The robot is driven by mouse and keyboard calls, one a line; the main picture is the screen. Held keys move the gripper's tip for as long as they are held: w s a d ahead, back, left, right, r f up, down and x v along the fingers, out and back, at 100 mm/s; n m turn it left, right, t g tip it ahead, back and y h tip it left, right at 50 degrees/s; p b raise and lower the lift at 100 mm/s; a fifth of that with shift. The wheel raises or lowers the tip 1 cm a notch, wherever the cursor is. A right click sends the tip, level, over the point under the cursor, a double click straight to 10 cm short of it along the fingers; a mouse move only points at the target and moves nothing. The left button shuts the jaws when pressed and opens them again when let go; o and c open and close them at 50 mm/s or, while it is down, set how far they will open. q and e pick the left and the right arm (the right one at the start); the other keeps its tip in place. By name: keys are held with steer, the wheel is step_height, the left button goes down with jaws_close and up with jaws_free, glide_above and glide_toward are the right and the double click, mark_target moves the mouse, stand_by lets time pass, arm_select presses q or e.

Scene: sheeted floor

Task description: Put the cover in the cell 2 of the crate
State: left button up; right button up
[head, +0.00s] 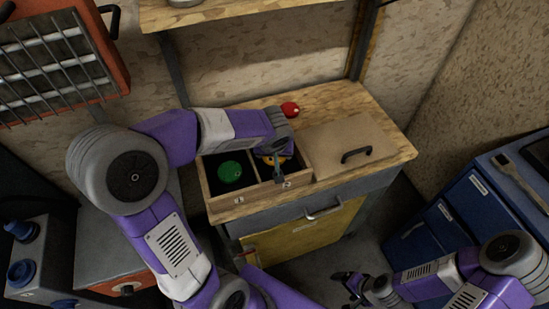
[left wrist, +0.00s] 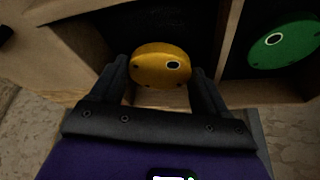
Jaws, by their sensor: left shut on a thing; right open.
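The wooden crate (head: 222,205) stands on the workbench, with a cell labelled 1 on the left and one labelled 2 on the right. My left gripper (head: 272,160) is over cell 2, shut on a round yellow cover (left wrist: 160,66). The cover's edge sits between both fingers in the left wrist view, at the mouth of the cell; in the head view it is mostly hidden by my gripper. Whether it touches the cell floor I cannot tell. A round green cover (head: 230,171) lies in cell 1. My right gripper (head: 358,286) is open and empty, low at the right of the bench.
A red round object (head: 290,109) lies on the bench behind the crate. A wooden board with a black handle (head: 352,148) lies right of the crate. A blue cabinet (head: 478,205) stands at the right, and a red-framed grille (head: 60,60) is at upper left.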

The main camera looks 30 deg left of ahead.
arm_select(q)
step_height(320, 180, down, 2)
steer(key=shift+w+f, duration=0.1)
steer(key=shift+f+b, duration=0.1)
steer(key=shift+b, duration=0.3)
steer(key=o, duration=0.9)
steer(key=shift+o, duration=0.2)
